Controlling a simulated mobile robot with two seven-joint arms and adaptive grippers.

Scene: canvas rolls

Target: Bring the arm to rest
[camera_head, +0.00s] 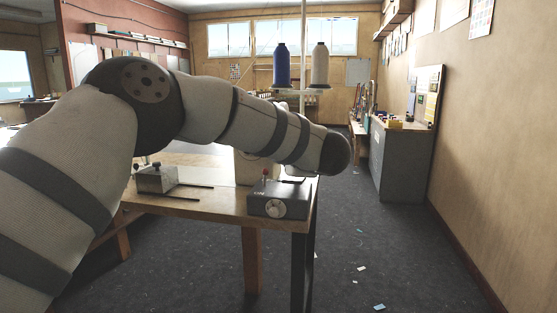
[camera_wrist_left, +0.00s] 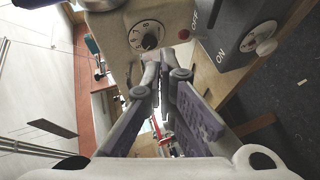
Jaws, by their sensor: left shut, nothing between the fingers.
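My left arm (camera_head: 205,105) comes in from the left in the head view, bends at a dark joint and reaches over the wooden table (camera_head: 190,206). Its gripper is hidden there behind the arm. In the left wrist view my left gripper (camera_wrist_left: 158,82) is shut and empty, its fingertips together. Just past the fingertips is a cream sewing machine (camera_wrist_left: 118,38) with a numbered dial. Most of the machine (camera_head: 245,168) is hidden by the arm in the head view. My right gripper is in neither view.
A grey box with a round knob (camera_head: 277,203) sits at the table's front right; its ON/OFF face (camera_wrist_left: 232,28) is close to the gripper. Blue (camera_head: 281,65) and cream (camera_head: 320,65) thread cones stand behind the arm. A grey cabinet (camera_head: 400,160) is at right; the floor (camera_head: 385,250) between is open.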

